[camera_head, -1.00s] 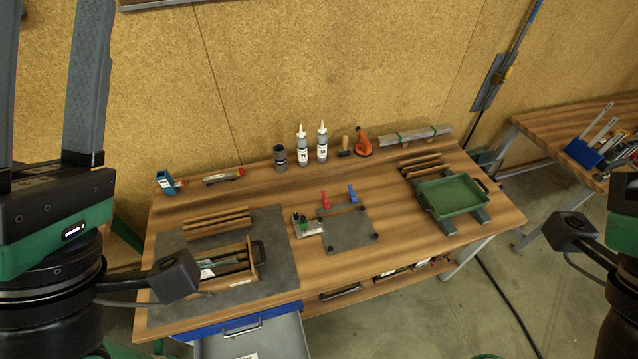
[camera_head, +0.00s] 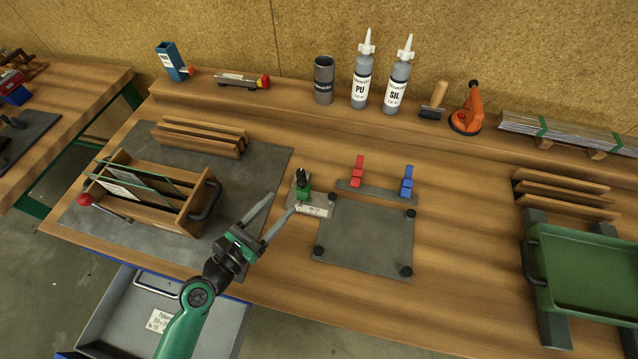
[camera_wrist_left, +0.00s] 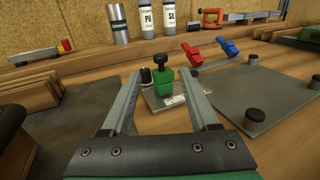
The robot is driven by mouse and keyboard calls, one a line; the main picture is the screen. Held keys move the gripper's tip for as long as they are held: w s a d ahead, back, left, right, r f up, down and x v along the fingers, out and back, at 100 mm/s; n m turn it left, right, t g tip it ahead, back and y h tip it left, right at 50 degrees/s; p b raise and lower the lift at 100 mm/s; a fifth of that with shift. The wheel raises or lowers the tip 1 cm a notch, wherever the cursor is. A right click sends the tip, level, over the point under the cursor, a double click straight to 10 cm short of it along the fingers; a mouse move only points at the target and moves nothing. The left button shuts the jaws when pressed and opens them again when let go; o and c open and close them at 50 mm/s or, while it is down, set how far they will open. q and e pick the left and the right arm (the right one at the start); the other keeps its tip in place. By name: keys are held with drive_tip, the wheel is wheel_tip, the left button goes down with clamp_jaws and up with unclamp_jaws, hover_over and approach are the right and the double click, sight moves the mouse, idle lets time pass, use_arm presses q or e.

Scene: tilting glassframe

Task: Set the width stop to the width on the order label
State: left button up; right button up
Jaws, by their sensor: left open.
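The green stop block (camera_head: 303,188) with a black knob stands on a small pale plate with a scale (camera_head: 316,210), left of the grey fixture plate (camera_head: 362,243). The scale's figures are too small to read. My left gripper (camera_head: 284,203) is open and empty, its two fingers pointing at the stop from the front left. In the left wrist view the green stop (camera_wrist_left: 163,84) shows between the fingertips (camera_wrist_left: 160,76), just beyond them; contact cannot be told. A white label (camera_head: 122,192) lies on the glass in the wooden crate (camera_head: 165,215); its writing is unreadable. My right gripper is out of view.
Red (camera_head: 357,170) and blue (camera_head: 408,181) clamps stand behind the fixture plate, which has black corner knobs. Bottles (camera_head: 361,80) and a suction lifter (camera_head: 467,108) line the back shelf. A green tray (camera_head: 585,275) is at right. An open drawer (camera_head: 200,320) with a label juts out in front.

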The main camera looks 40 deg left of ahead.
sight(303, 189)
use_arm(q)
drive_tip(key=shift+w+r, duration=0.2)
drive_tip(key=shift+w, duration=0.25)
drive_tip(key=w, duration=1.1)
drive_tip(key=shift+w+a, duration=0.25)
drive_tip(key=shift+a, duration=0.05)
clamp_jaws()
idle(0.5)
